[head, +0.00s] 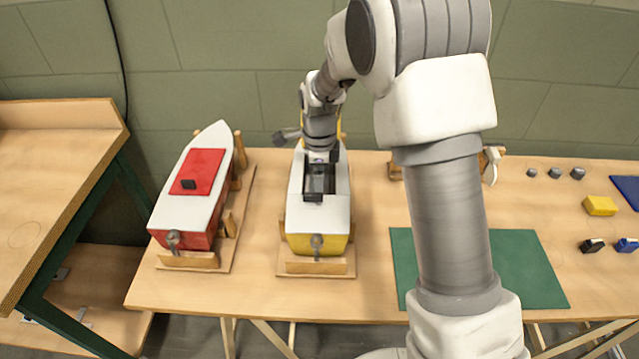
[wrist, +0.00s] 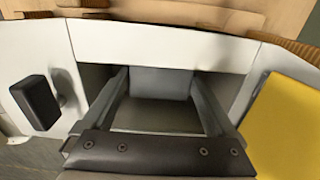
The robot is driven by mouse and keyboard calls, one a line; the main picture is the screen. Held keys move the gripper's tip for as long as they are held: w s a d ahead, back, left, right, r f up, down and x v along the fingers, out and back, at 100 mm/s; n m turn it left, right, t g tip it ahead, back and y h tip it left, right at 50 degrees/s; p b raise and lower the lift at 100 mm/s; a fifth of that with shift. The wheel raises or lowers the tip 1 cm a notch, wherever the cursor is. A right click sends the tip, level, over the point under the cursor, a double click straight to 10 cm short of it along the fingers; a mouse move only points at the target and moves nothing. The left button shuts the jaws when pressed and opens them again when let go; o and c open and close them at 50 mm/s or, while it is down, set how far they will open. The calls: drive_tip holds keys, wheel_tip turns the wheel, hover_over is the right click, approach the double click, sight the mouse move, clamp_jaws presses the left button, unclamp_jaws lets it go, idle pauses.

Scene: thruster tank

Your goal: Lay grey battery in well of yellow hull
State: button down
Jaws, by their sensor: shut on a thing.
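The yellow hull (head: 319,243) has a white deck and sits on a wooden cradle in the middle of the table. Its deck has an open dark well, whose inner wall shows in the wrist view (wrist: 95,77). My gripper (head: 320,180) points down over this well. In the wrist view my gripper (wrist: 160,88) has a finger on each side of the grey battery (wrist: 158,115) and is shut on it. The battery appears within the well opening. Its underside is hidden, so I cannot tell whether it touches the floor.
The red hull (head: 185,235), with a red lid (head: 200,170), is to the left. A green mat (head: 530,265) and a yellow block (head: 600,205) are to the right.

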unclamp_jaws()
drive_tip(key=shift+f, duration=0.1)
drive_tip(key=s+d+r+n+t+p, duration=0.1)
drive_tip(key=s+d+r+n, duration=0.1)
drive_tip(key=r, duration=0.8)
drive_tip(key=s+d+r+n+p, duration=0.1)
drive_tip(key=s+d+r+n, duration=0.15)
drive_tip(key=r, duration=0.65)
drive_tip(key=s+d+r+n+t, duration=0.2)
drive_tip(key=s+d+n, duration=0.3)
drive_tip(key=s, duration=0.5)
drive_tip(key=s+d+r+n+t, duration=0.2)
drive_tip(key=s+d+r+n, duration=0.1)
drive_tip(key=s+n, duration=0.6)
drive_tip(key=shift+s+d+t, duration=0.3)
drive_tip(key=shift+s+d, duration=0.45)
drive_tip(key=shift+d, duration=0.15)
